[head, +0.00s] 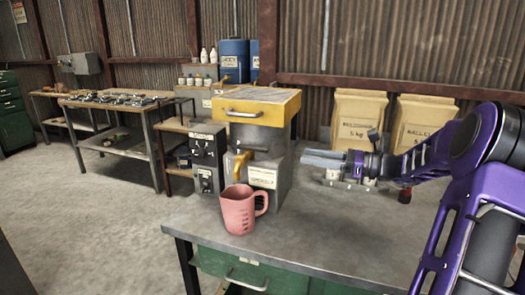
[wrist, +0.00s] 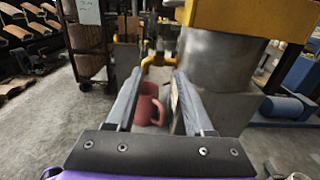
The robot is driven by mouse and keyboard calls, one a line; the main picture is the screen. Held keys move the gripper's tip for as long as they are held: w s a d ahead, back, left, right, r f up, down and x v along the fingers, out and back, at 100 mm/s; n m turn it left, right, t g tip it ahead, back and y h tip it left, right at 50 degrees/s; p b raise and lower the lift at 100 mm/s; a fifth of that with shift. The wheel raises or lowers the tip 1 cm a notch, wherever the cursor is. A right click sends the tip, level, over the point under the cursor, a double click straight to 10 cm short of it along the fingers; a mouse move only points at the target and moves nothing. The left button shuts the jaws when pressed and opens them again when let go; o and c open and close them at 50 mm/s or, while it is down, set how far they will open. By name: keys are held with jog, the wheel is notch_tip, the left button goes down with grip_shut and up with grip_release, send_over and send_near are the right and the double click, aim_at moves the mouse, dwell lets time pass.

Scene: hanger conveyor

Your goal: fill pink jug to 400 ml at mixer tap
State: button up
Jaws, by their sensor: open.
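The pink jug (head: 238,212) stands upright near the table's left front corner, in front of the mixer (head: 270,150), with its handle to the right. The yellow mixer tap (head: 240,164) shows just above the jug. I cannot see the level inside it. My gripper (head: 306,158) is open and empty, to the right of the mixer and above the table. In the wrist view the fingers (wrist: 159,74) point towards the tap (wrist: 157,63), and the jug (wrist: 149,104) shows beyond and between them, apart from them.
The grey table (head: 330,235) is mostly clear at the front. Two paper sacks (head: 358,120) stand at its back, with small metal parts (head: 345,178) in front, near my arm. A dark control box (head: 207,158) stands left of the mixer. A tool-covered workbench (head: 118,100) is farther left.

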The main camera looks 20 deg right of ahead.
aim_at(261, 148)
jog(key=b+x, duration=0.1)
jog(key=x, duration=1.3)
jog(key=shift+w+a+f, duration=0.1)
jog(key=shift+w+a, duration=0.05)
jog(key=shift+a, duration=0.15)
grip_shut()
dwell(0.6)
